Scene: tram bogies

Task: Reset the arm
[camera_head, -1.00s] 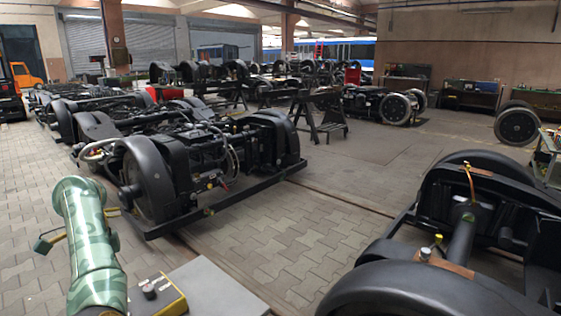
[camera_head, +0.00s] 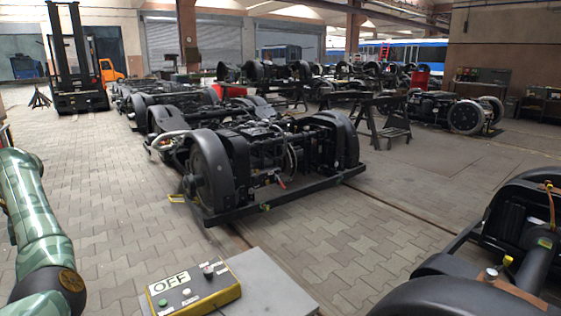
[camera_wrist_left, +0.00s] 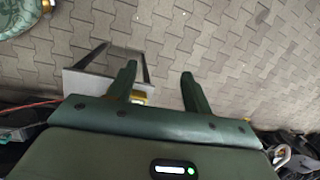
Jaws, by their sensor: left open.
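My left arm (camera_head: 38,225) is green and comes in at the left edge of the head view; its gripper does not show there. In the left wrist view my left gripper (camera_wrist_left: 159,68) has its two green fingers apart, with nothing between them but paved floor. A grey table (camera_head: 262,278) with a yellow control box (camera_head: 195,290) marked "OFF" stands at the bottom of the head view. In the wrist view the table (camera_wrist_left: 80,84) lies below and behind the left finger, which partly hides the yellow box. My right gripper is in neither view.
A black tram bogie (camera_head: 210,175) stands across the middle, more behind it. Another bogie (camera_head: 440,298) fills the bottom right. A forklift (camera_head: 78,75) stands at the back left. Paved floor (camera_head: 100,190) is clear between my left arm and the bogies.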

